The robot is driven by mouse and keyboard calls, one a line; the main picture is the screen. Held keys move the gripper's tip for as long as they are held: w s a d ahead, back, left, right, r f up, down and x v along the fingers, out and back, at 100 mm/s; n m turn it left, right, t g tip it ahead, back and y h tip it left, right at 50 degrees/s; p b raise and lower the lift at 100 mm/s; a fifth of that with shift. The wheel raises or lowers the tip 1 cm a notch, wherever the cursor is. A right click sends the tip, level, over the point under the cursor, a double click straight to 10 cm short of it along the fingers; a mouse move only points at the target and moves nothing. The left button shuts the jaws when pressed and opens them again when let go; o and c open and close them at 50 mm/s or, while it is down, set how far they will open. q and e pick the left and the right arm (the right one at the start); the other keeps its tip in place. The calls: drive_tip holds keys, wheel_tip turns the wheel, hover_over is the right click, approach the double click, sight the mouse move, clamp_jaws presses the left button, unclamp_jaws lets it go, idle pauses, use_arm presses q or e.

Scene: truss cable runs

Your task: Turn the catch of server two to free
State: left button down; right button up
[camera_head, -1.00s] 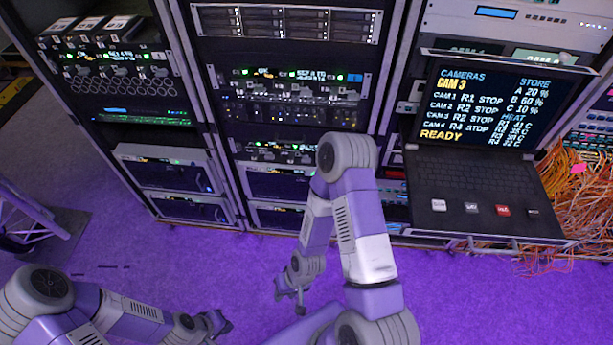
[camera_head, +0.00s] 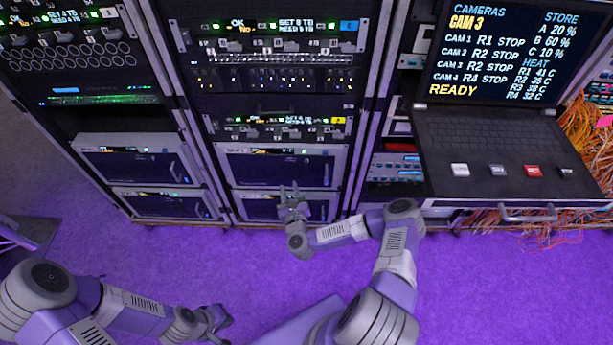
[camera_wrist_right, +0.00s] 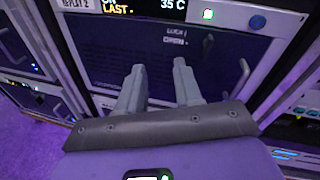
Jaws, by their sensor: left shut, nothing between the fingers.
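In the right wrist view a dark server front (camera_wrist_right: 110,50) has a label at its upper left that seems to end in 2. Its display (camera_wrist_right: 145,8) reads "ON LAST" and 35 C. Small lettering, like a lock word above "OPEN" (camera_wrist_right: 174,42), sits beside a dark upright handle-like piece (camera_wrist_right: 207,48), possibly the catch; its setting is unclear. My right gripper (camera_wrist_right: 159,66) is open and empty before this front. In the head view it (camera_head: 292,190) is at the lower middle rack. My left gripper (camera_head: 218,318) is shut and empty, low over the floor.
A blue round knob (camera_wrist_right: 257,22) and a lit white button (camera_wrist_right: 207,14) sit on the server's top strip. The laptop (camera_head: 480,135) on its shelf stands to the right, with orange cables (camera_head: 585,150) beyond. The purple floor (camera_head: 130,270) before the racks is mostly clear.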

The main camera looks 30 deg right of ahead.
sight(307, 160)
drive_tip(key=w+d+m+h+b, duration=0.2)
drive_tip(key=w+d+m, duration=0.3)
drive_tip(key=d, duration=0.4)
drive_tip(key=shift+w+d+g+h+b, duration=0.3)
drive_tip(key=shift+g+h, duration=0.1)
drive_tip(key=shift+h, duration=0.4)
drive_tip(key=shift+f, duration=0.1)
clamp_jaws()
